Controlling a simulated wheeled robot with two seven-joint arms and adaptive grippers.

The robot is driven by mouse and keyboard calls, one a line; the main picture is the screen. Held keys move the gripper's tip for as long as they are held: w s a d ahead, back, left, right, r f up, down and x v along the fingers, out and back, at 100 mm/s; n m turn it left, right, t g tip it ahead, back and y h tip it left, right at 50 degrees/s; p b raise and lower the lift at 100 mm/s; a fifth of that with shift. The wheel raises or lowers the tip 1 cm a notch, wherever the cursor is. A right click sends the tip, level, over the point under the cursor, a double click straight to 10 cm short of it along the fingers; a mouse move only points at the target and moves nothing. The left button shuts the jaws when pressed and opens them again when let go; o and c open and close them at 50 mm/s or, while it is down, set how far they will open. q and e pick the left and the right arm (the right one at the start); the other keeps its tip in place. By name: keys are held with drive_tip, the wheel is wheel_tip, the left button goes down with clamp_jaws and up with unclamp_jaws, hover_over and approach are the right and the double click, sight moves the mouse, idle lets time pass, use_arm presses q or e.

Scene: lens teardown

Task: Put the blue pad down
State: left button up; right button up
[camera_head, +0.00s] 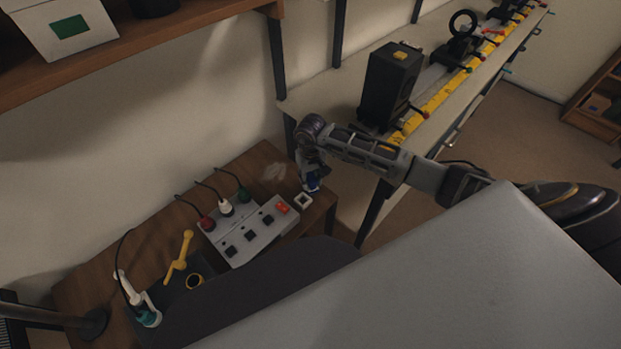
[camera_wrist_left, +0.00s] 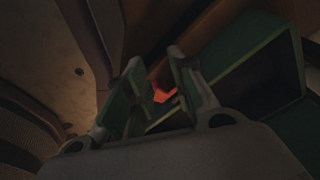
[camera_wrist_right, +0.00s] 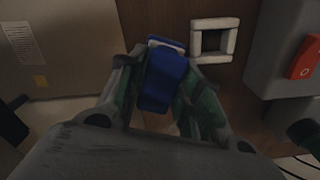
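The blue pad (camera_wrist_right: 163,82) is between the two fingers of my right gripper (camera_wrist_right: 160,65), which press on its sides. A pale strip shows at its far end. In the head view the right gripper (camera_head: 311,180) points down over the right end of the brown wooden table (camera_head: 262,160), and a bit of the blue pad (camera_head: 313,182) shows there. I cannot tell whether the pad touches the table. My left gripper (camera_wrist_left: 155,62) is open in the left wrist view, with a gap between its fingers. It is outside the head view.
A white square frame (camera_wrist_right: 213,40) lies just right of the pad. A grey switch box (camera_head: 250,236) with a red switch stands close by. Left of it are a yellow tool (camera_head: 179,257) and plugs. In the left wrist view, an orange piece (camera_wrist_left: 160,94) and a green box (camera_wrist_left: 262,75) show.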

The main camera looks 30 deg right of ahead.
sight(311, 177)
drive_tip(key=shift+o, duration=1)
use_arm(q)
drive_tip(key=shift+s+f, duration=0.1)
drive_tip(key=shift+s, duration=0.45)
use_arm(e)
drive_tip(key=shift+r, duration=0.1)
drive_tip(key=shift+r, duration=0.2)
use_arm(q)
drive_tip(key=shift+s+a, duration=0.2)
drive_tip(key=shift+s, duration=0.25)
use_arm(e)
wheel_tip(311, 177, up, 12)
drive_tip(key=shift+f, duration=0.15)
use_arm(q)
drive_tip(key=shift+w, duration=0.45)
